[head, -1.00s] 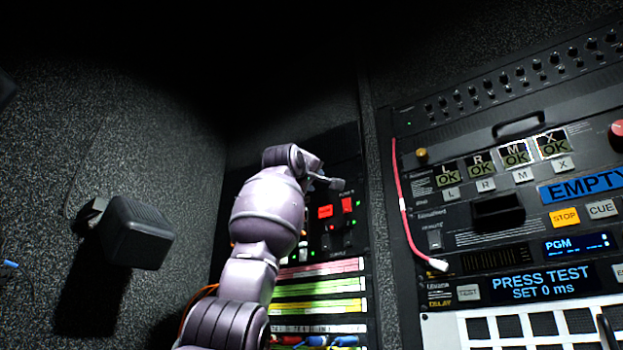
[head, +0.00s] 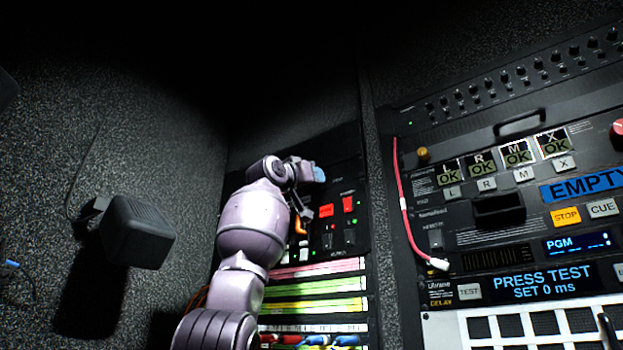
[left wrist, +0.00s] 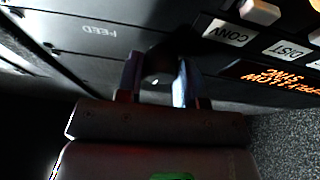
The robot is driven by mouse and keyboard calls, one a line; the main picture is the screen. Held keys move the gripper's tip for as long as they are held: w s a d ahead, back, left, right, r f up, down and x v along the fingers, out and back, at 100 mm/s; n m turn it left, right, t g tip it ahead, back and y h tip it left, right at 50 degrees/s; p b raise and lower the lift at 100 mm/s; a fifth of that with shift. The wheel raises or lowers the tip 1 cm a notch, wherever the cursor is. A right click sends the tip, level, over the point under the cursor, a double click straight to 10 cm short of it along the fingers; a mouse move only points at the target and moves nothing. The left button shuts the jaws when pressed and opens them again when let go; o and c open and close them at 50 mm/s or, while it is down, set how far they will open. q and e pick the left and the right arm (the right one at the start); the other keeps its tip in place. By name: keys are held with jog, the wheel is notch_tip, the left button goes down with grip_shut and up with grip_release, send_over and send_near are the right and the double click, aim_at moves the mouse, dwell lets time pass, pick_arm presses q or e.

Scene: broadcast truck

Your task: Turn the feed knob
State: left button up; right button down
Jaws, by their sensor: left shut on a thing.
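The feed knob (left wrist: 160,66) is a dark round knob on the black panel, seen in the left wrist view near a FEED label (left wrist: 100,30). My left gripper (left wrist: 158,82) has one finger on each side of it and is shut on it. In the head view my left gripper (head: 308,172) is at the upper part of the left rack panel. The knob is hidden behind the hand there. How far the knob is turned cannot be told. My right gripper is not in view.
Red lit switches (head: 326,211) and an orange part (head: 301,225) sit just below the hand. Coloured patch strips (head: 318,287) lie lower. A pink cable (head: 403,205) hangs on the right rack. A black box (head: 137,232) juts from the left wall.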

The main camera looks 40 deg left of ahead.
pick_arm(q)
jog(key=m+h, duration=0.2)
jog(key=m, duration=0.2)
jog(key=m+h, duration=0.1)
jog(key=m, duration=0.3)
jog(key=shift+a+g+h, duration=0.15)
jog(key=shift+g+h, duration=0.15)
jog(key=shift+h, duration=0.1)
jog(key=shift+m, duration=0.3)
jog(key=o, duration=0.9)
